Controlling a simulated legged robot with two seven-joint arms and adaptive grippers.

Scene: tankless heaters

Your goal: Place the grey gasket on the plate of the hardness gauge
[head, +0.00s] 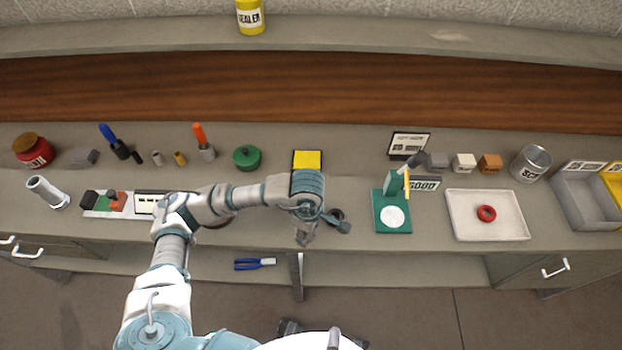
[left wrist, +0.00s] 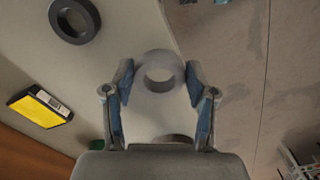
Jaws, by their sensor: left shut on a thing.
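My left gripper (head: 306,238) is over the front part of the bench, left of the hardness gauge. In the left wrist view, its fingers (left wrist: 160,76) are shut on the grey gasket (left wrist: 160,72), a light grey ring held at the fingertips. In the head view I cannot make the gasket out clearly. The hardness gauge (head: 380,212) is green, with an upright arm and a round white plate (head: 392,217). The plate is bare. My right gripper is not in view.
A dark ring (head: 336,213) lies on the bench beside the left gripper; it also shows in the left wrist view (left wrist: 75,20). A white tray (head: 460,229) with a red ring (head: 487,213) stands right of the gauge. A yellow-topped block (head: 307,159) is behind the gripper.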

